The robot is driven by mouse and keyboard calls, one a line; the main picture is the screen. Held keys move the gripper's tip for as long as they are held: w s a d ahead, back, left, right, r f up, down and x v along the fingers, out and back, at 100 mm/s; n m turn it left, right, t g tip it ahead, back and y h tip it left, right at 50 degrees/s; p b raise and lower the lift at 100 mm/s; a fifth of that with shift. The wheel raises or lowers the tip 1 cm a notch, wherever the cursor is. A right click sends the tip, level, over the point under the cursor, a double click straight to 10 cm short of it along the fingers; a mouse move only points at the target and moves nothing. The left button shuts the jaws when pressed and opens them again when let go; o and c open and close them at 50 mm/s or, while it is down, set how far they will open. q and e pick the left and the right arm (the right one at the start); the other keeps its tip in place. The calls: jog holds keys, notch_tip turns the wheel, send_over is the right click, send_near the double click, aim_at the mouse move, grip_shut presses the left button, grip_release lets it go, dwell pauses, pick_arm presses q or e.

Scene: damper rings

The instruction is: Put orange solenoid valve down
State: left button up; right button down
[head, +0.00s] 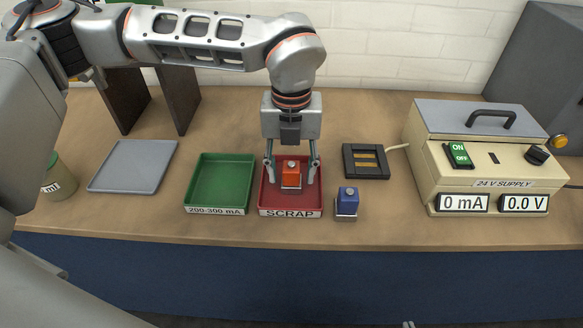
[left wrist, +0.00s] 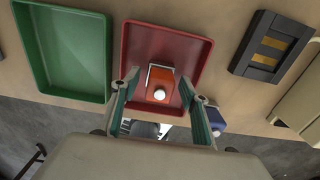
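The orange solenoid valve (head: 291,174) stands upright in the red tray labelled SCRAP (head: 264,200). In the left wrist view the valve (left wrist: 160,84) shows its orange body and white round end, over the red tray (left wrist: 166,40). My left gripper (head: 292,176) points down into the tray. Its fingers are spread on either side of the valve, with a gap visible on both sides. In the left wrist view the left gripper (left wrist: 160,92) also shows its fingers apart from the valve. A small grey tip at the bottom edge seems to be my right gripper (head: 408,324); the rest is out of frame.
A green tray (head: 220,162) labelled 200-300 mA is left of the red tray, and a grey tray (head: 132,165) further left. A blue valve (head: 347,202) stands just right of the red tray. Behind it are a black test pad (head: 366,176) and a 24 V supply (head: 475,165) reading 0 mA.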

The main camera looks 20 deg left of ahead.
pick_arm(q)
jog(key=shift+r, duration=0.1)
notch_tip(320, 180, up, 12)
dwell(0.7)
grip_shut()
dwell(1.2)
